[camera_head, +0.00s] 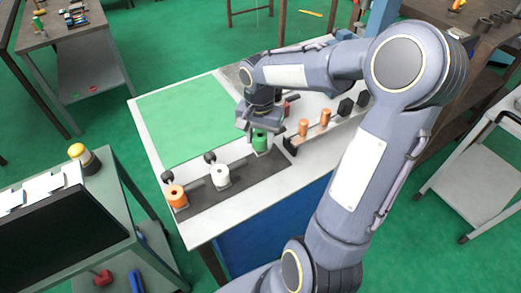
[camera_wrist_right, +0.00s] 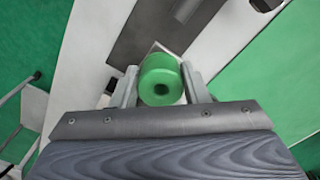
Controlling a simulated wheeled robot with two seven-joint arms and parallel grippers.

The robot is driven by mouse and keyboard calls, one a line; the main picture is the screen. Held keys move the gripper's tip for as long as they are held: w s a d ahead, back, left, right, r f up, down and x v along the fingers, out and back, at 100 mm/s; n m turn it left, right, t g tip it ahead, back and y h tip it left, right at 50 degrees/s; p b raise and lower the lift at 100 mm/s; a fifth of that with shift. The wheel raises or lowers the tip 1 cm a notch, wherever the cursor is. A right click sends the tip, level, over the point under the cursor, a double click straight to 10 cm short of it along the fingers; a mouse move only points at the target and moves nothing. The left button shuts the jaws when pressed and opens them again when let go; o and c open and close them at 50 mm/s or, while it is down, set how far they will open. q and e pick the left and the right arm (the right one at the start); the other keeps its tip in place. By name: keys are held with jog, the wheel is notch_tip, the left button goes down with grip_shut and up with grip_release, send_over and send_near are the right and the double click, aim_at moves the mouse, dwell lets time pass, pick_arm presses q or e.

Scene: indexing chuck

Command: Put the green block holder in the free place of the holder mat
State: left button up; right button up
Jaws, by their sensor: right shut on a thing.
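The green block holder (camera_head: 261,141) is a short green cylinder with a hole in its end face. My right gripper (camera_head: 259,129) is shut on it; in the right wrist view the green holder (camera_wrist_right: 160,78) sits between the two fingers. The dark holder mat (camera_head: 246,174) is a long strip on the white table. An orange holder (camera_head: 178,196) stands at its left end and a white holder (camera_head: 220,177) near its middle. The green holder is over or beside the mat's right end; I cannot tell whether it touches. My left gripper is not in view.
A green sheet (camera_head: 183,120) covers the table's back left. A rack with copper cylinders (camera_head: 303,127) and black blocks (camera_head: 345,107) stands right of the gripper. Small black knobs (camera_head: 210,157) stand behind the mat. A side cart (camera_head: 108,190) is at the left.

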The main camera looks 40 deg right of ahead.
aim_at(261, 149)
jog(key=shift+s+a+f, duration=0.2)
jog(key=shift+s+f, duration=0.15)
jog(key=shift+f, duration=0.15)
jog(key=shift+s+a+f, duration=0.1)
jog(key=shift+s+f, duration=0.1)
jog(key=shift+f, duration=1.5)
jog(key=shift+f, duration=0.25)
jog(key=o, duration=1.3)
jog(key=shift+r, duration=0.2)
notch_tip(261, 149, up, 12)
jog(key=shift+f, duration=0.1)
jog(key=s+a+f+n+t+y, duration=0.1)
jog(key=s+a+n+t+y, duration=0.2)
jog(key=s+a+n, duration=0.6)
jog(key=s+a+t, duration=0.2)
jog(key=s, duration=0.3)
jog(key=shift+s+a+f+n+t+y, duration=0.25)
jog(key=shift+s+a+n+t+y, duration=0.05)
jog(key=shift+s+n+y, duration=0.1)
